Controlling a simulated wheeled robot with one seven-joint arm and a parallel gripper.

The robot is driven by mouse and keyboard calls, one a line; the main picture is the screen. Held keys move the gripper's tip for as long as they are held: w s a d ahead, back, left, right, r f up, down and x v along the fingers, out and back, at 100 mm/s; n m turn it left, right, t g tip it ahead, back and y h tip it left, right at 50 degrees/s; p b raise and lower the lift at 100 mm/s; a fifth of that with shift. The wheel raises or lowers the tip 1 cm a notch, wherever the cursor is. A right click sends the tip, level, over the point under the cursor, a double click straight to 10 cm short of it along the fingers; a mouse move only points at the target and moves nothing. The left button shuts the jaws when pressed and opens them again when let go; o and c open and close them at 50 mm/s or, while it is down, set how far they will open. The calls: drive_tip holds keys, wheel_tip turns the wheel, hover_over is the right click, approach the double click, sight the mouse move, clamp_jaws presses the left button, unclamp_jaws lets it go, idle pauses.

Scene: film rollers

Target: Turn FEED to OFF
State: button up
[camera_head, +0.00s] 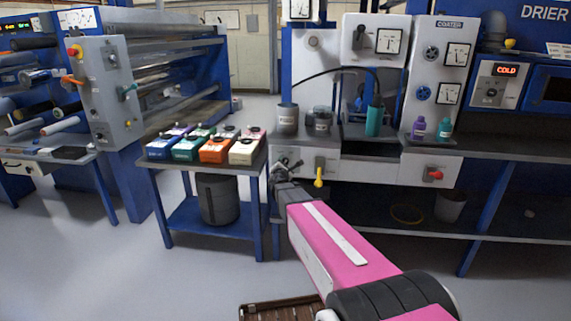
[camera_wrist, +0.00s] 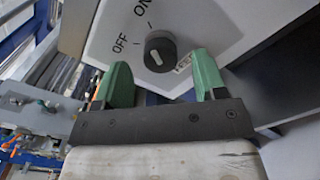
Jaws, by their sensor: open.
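The FEED knob (camera_wrist: 160,50) is a round black dial with a pale mark on a light panel, seen in the wrist view. OFF is printed to its left and ON above it. The FEED label (camera_wrist: 183,63) is at its lower right, partly covered by the right finger. I cannot tell clearly which word the mark points to. My gripper (camera_wrist: 161,60) is open, with one green finger on each side of the knob in the picture; contact is not clear. In the head view my gripper (camera_head: 285,172) is at the white panel's left end, largely hiding the knob.
A yellow lever (camera_head: 319,172) is close to the right of my gripper. A red knob (camera_head: 434,175) is farther right on the same front. A blue table (camera_head: 150,165) with several coloured boxes stands close on the left. Open floor lies in front.

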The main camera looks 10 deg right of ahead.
sight(285, 162)
drive_tip(key=shift+x, duration=1.45)
drive_tip(key=c, duration=0.9)
drive_tip(key=shift+n, duration=0.3)
drive_tip(key=n, duration=0.5)
drive_tip(key=shift+a+n, duration=0.1)
drive_tip(key=shift+n, duration=0.2)
drive_tip(key=n, duration=0.5)
drive_tip(key=shift+a+n, duration=0.1)
drive_tip(key=shift+n, duration=0.2)
